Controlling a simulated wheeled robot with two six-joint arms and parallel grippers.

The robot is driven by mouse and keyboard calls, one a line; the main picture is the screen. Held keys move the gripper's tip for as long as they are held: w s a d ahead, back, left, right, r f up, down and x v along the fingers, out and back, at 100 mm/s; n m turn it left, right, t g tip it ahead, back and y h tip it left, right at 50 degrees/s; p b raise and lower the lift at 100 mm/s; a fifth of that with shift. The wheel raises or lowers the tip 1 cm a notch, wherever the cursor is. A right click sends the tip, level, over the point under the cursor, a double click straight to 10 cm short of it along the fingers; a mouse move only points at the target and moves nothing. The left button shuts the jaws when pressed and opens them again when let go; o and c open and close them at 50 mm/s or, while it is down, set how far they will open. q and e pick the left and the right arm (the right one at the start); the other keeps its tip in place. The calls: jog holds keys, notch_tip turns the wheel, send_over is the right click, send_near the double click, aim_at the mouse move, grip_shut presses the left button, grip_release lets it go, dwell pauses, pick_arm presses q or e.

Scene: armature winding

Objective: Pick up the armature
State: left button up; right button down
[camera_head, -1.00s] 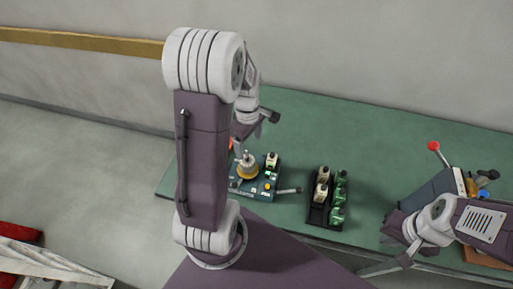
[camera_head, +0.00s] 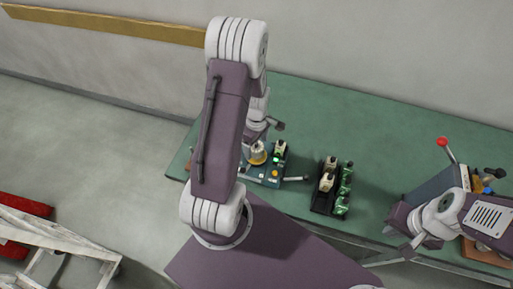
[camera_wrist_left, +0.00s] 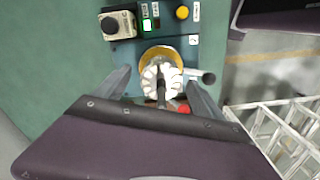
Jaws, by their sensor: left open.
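The armature (camera_wrist_left: 160,79), with a pale segmented body and a dark shaft, stands in a yellow ring on the blue winding machine (camera_wrist_left: 180,48). In the head view the machine (camera_head: 270,181) sits on the green table, with the armature partly hidden by my left arm. My left gripper (camera_wrist_left: 158,92) is open, one finger on each side of the armature; I cannot tell whether either touches it. In the head view my left arm mostly hides this gripper. My right gripper (camera_head: 398,250) is near the table's front edge, and its opening is unclear.
A black rack (camera_head: 324,204) with green and pale parts stands right of the machine. A device with a red-knobbed lever (camera_head: 442,142) is near my right arm. The machine's dark knob (camera_wrist_left: 209,78) sticks out beside the right finger. The table's back middle (camera_head: 360,125) is clear.

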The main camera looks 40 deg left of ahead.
pick_arm(q)
jog(key=shift+s, duration=0.15)
grip_shut()
jog(key=shift+r, duration=0.1)
jog(key=shift+r, duration=0.55)
jog(key=r, duration=0.3)
jog(key=shift+w, duration=0.2)
jog(key=s+d+r+b, duration=0.1)
jog(key=s+d+r, duration=0.1)
jog(key=d+r, duration=0.5)
jog(key=d, duration=0.4)
jog(key=shift+d, duration=0.3)
